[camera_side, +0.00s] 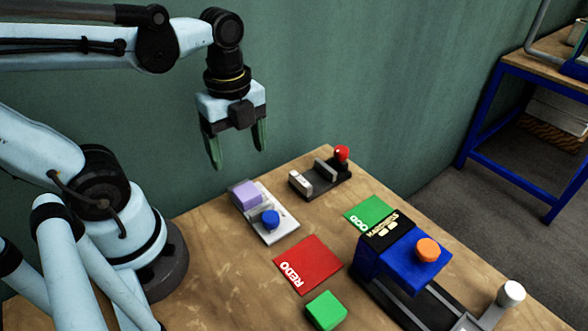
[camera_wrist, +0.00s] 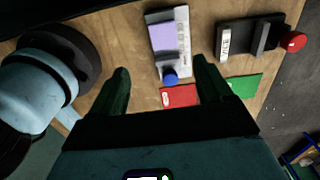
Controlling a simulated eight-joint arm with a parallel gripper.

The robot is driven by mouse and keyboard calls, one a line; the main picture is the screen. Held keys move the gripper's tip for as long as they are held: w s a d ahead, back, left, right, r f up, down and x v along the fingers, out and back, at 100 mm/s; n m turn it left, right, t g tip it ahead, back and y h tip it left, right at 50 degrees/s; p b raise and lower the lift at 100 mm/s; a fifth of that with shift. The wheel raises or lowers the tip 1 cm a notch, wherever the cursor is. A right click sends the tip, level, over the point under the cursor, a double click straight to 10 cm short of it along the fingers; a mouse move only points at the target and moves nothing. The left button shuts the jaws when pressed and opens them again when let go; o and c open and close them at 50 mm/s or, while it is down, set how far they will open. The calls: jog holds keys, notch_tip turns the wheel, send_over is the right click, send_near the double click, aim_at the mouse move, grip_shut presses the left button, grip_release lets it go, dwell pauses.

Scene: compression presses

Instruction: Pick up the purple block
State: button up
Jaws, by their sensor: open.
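The purple block (camera_side: 247,196) sits on the upper-left end of a pale grey plate (camera_side: 281,232) with a blue knob on the wooden table. In the wrist view the purple block (camera_wrist: 170,40) lies beyond my fingertips, between their lines. My gripper (camera_side: 238,152) is open and empty, pointing down and well above the table. In the wrist view my gripper's fingers (camera_wrist: 161,73) are spread apart, with the blue knob (camera_wrist: 170,77) showing between them.
A dark vise-like fixture with a red ball (camera_side: 341,154) stands right of the plate. A blue press (camera_side: 400,262) with an orange knob stands nearer. A red mat (camera_side: 308,264), a green mat (camera_side: 368,214) and a green block (camera_side: 326,310) lie on the table (camera_side: 215,260).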

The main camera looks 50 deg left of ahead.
send_over(246, 191)
jog(key=shift+s+d+f, duration=0.15)
jog(key=shift+f, duration=1.5)
jog(key=shift+s+d+f, duration=0.1)
jog(key=shift+f, duration=1.5)
jog(key=shift+w+a+f, duration=0.15)
jog(key=shift+w+f, duration=0.05)
jog(key=shift+f, duration=0.65)
jog(key=shift+w+a+f, duration=0.1)
jog(key=shift+w+f, duration=0.05)
jog(key=shift+f, duration=1.6)
jog(key=c, duration=1.2)
jog(key=shift+r, duration=0.2)
